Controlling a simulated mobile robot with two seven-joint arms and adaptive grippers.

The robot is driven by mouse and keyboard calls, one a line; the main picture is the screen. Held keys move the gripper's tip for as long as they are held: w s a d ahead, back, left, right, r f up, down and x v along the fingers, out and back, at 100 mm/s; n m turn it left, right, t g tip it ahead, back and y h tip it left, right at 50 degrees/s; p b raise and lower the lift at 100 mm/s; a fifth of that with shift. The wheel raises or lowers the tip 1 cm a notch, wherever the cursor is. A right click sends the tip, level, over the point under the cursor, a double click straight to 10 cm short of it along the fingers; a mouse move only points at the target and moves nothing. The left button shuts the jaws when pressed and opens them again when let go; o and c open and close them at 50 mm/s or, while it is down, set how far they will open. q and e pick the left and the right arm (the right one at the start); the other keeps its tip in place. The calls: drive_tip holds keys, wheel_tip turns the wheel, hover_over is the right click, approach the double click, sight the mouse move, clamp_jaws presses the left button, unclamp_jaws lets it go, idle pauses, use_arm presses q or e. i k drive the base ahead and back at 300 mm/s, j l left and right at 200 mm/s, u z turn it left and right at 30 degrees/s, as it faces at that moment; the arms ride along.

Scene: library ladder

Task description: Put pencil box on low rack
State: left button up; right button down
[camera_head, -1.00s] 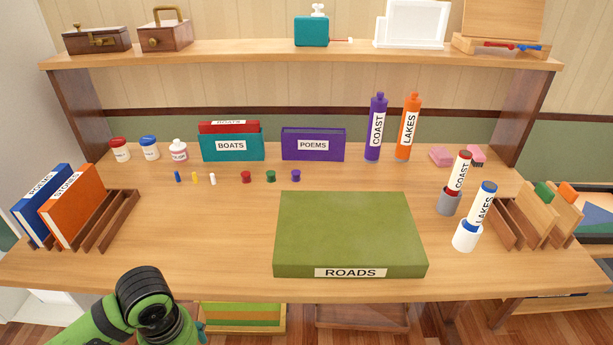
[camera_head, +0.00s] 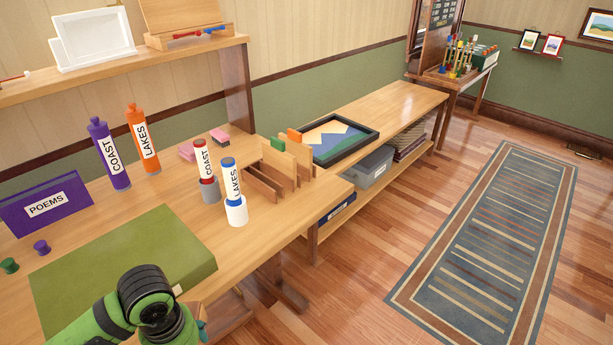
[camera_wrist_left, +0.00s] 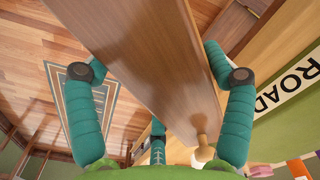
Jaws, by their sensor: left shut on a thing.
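A long brown wooden box (camera_wrist_left: 150,50), which I take to be the pencil box, lies between the teal fingers of my left gripper (camera_wrist_left: 150,65) in the left wrist view. The gripper is shut on it, and a small wooden knob (camera_wrist_left: 203,130) shows at its near end. A low shelf (camera_head: 328,232) runs under the bench at the right. I cannot tell whether it is the low rack. My right gripper is not in view.
The desk (camera_head: 265,222) holds a green ROADS box (camera_head: 125,265), labelled tubes and a slotted wooden rack (camera_head: 272,180). The bench (camera_head: 400,105) carries a framed landscape tray (camera_head: 338,140); a grey bin (camera_head: 370,172) sits below. Wooden floor and a striped rug (camera_head: 495,235) are open at right.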

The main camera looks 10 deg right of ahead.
sight(379, 116)
drive_tip(key=i+l+z, duration=0.15)
drive_tip(key=z, duration=0.2)
drive_tip(key=i+l+z, duration=0.1)
drive_tip(key=i+z, duration=0.15)
drive_tip(key=z, duration=0.15)
drive_tip(key=i+z, duration=0.2)
drive_tip(key=z, duration=0.15)
drive_tip(key=i, duration=3.75)
drive_tip(key=i+l, duration=0.1)
drive_tip(key=i, duration=0.65)
drive_tip(key=i+u, duration=0.1)
drive_tip(key=u, duration=0.3)
drive_tip(key=i+u, duration=0.1)
drive_tip(key=u, duration=0.3)
drive_tip(key=i+l+u, duration=0.1)
drive_tip(key=u, duration=0.3)
